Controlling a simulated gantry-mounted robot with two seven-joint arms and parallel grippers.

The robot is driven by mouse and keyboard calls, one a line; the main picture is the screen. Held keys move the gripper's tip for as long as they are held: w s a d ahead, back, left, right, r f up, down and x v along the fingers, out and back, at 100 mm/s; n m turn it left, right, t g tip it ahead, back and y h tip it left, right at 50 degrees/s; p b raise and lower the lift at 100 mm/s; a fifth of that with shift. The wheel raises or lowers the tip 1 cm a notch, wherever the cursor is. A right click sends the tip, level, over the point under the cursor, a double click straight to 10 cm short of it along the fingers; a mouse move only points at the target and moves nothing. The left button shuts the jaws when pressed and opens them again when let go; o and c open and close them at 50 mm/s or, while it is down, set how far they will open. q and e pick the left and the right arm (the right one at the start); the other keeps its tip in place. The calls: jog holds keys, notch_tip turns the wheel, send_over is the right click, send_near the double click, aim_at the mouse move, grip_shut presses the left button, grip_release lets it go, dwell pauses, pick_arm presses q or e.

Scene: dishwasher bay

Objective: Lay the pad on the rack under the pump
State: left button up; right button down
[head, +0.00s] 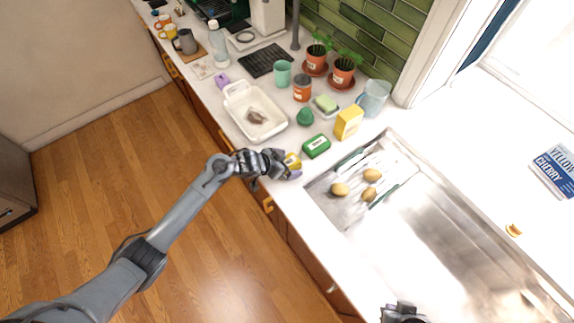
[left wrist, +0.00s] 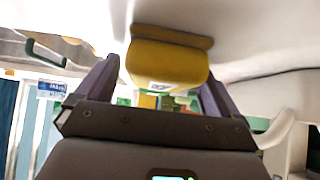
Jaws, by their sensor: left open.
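A small yellow piece with a label (head: 292,160) is at the counter's front edge. It also shows in the left wrist view (left wrist: 165,62), between the fingers. My left gripper (head: 286,169) is open around it; contact cannot be told. A green and pale sponge-like pad (head: 326,103) lies on a small dish farther back. I cannot tell which piece is the task's pad. No pump or rack can be named for certain; a black slatted grate (head: 263,60) lies at the back. My right gripper (head: 403,313) is cut off at the bottom edge, its jaws unclear.
A green packet (head: 316,146) and yellow box (head: 348,122) stand just behind the left gripper. A white basin (head: 238,98) is to the left. The steel sink (head: 440,235) holds several potato-like things. Potted plants (head: 343,72) and cups crowd the back.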

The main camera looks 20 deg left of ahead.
pick_arm(q)
jog(key=c, duration=1.1)
jog(key=shift+r, duration=0.1)
jog(key=shift+c, duration=0.2)
